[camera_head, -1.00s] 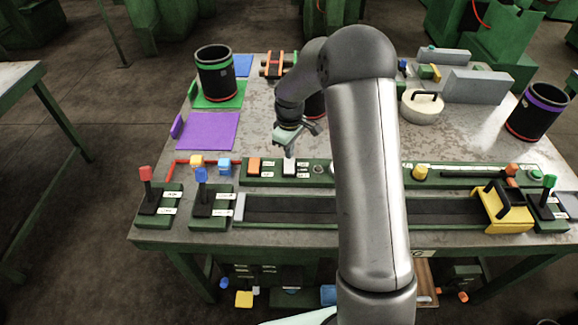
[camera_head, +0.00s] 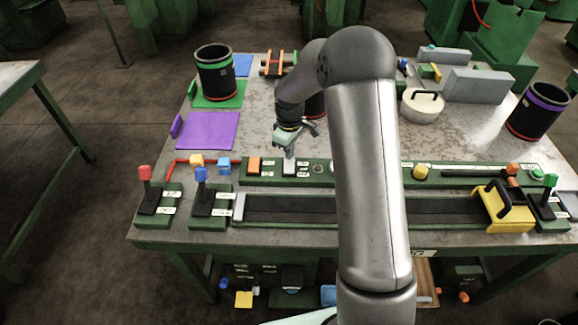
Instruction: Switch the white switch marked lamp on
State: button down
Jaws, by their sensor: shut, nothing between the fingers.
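The white switch (camera_head: 289,167) sits on the long green panel (camera_head: 330,174) on the table, just right of an orange switch (camera_head: 254,166). Small white labels stand beside it, too small to read. My gripper (camera_head: 290,152) is shut and empty, pointing down directly at the white switch. Its fingertips appear at or just above the top of the switch; I cannot tell whether they touch. The switch's tilt is not clear at this size.
My arm hides the middle of the panel. A black belt (camera_head: 290,210) runs in front, with a yellow block (camera_head: 503,208) at its right end. Levers with red (camera_head: 145,172) and blue (camera_head: 201,174) knobs stand at left. Behind are black sleeves (camera_head: 216,75) and a purple mat (camera_head: 208,131).

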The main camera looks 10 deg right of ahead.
jog(key=shift+f+b, duration=0.55)
jog(key=shift+f, duration=0.25)
jog(key=shift+r, duration=0.15)
jog(key=shift+r+p, duration=2)
jog(key=shift+r, duration=1.45)
